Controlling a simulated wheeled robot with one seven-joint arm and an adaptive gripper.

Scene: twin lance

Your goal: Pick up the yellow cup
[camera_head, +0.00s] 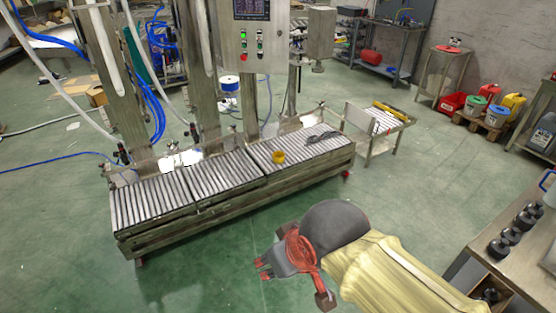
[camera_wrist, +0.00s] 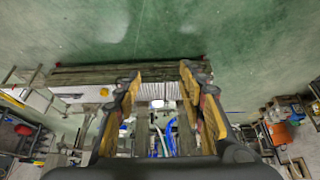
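The yellow cup (camera_head: 278,157) is small and sits on the right-hand part of the roller conveyor (camera_head: 213,176), near a dark object. In the wrist view a small yellow spot (camera_wrist: 104,91) beside the left finger looks like the same cup. My gripper (camera_head: 293,284) is over the green floor in front of the conveyor, well apart from the cup. In the wrist view my gripper (camera_wrist: 160,76) has its two fingers wide apart with nothing between them.
The dark cable-like object (camera_head: 321,138) lies on the rollers right of the cup. Uprights and a control panel (camera_head: 250,35) rise behind the conveyor. A small side table (camera_head: 383,143) stands at its right end. A workbench (camera_head: 515,235) is at the right. Green floor lies clear in front.

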